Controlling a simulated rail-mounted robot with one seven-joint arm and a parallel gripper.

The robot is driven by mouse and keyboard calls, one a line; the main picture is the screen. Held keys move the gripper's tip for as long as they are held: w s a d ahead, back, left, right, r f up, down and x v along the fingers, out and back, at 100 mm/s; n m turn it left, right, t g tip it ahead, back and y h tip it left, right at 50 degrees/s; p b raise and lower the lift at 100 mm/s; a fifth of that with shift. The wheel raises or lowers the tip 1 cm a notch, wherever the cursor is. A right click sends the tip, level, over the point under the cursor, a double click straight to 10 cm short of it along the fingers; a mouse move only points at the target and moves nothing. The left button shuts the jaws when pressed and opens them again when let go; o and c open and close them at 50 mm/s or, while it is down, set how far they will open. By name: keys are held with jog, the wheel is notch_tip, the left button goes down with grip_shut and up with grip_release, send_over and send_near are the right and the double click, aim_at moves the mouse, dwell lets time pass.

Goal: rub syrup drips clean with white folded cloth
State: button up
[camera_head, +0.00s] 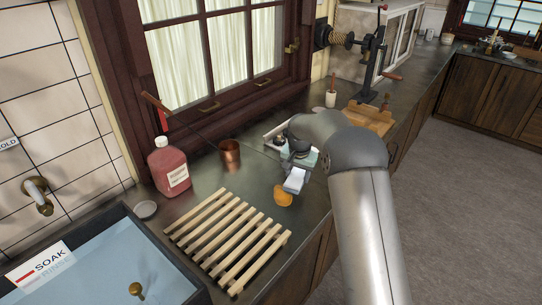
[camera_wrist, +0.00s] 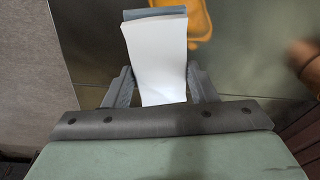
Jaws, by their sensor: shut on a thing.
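The white folded cloth (camera_head: 295,181) is held in my gripper (camera_head: 298,168), above the dark counter near its front edge. In the wrist view the cloth (camera_wrist: 157,55) sticks out between the two fingers of my gripper (camera_wrist: 162,84), with a grey strip at its far end. An orange item (camera_head: 283,196) lies on the counter just below the cloth; its rim also shows at the top of the wrist view (camera_wrist: 182,14). A faint brownish patch (camera_wrist: 200,48) shows on the counter beside the cloth. I cannot tell whether it is syrup.
A slatted wooden rack (camera_head: 228,240) lies left of the cloth. A copper pot (camera_head: 230,156) and a red bottle (camera_head: 169,166) stand behind it. A soak basin (camera_head: 118,262) is at lower left. A wooden board (camera_head: 368,117) and a hand-cranked device (camera_head: 372,60) are farther back.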

jog(key=w+a+r+m, duration=0.2)
jog(key=a+r, duration=0.1)
jog(key=a, duration=0.6)
jog(key=shift+w+a+r+m+p, duration=0.15)
jog(key=shift+w+m+p, duration=0.2)
jog(key=shift+m+p, duration=0.1)
jog(key=shift+r, duration=0.1)
jog(key=b, duration=0.4)
send_over(282, 192)
jog(key=w+a, duration=0.3)
jog(key=a, duration=0.1)
jog(key=shift+s+a+f, duration=0.1)
jog(key=shift+f, duration=1.85)
jog(key=shift+s+a+f, duration=0.1)
jog(key=shift+f, duration=1.8)
jog(key=shift+f+b, duration=0.35)
jog(key=shift+f, duration=0.35)
jog(key=shift+d, duration=0.1)
jog(key=shift+s+d+r+b, duration=0.1)
jog(key=shift+s+d+b, duration=0.6)
jog(key=shift+d, duration=0.25)
jog(key=shift+s+d+b, duration=0.75)
jog(key=shift+d+b, duration=0.05)
jog(key=shift+d, duration=0.25)
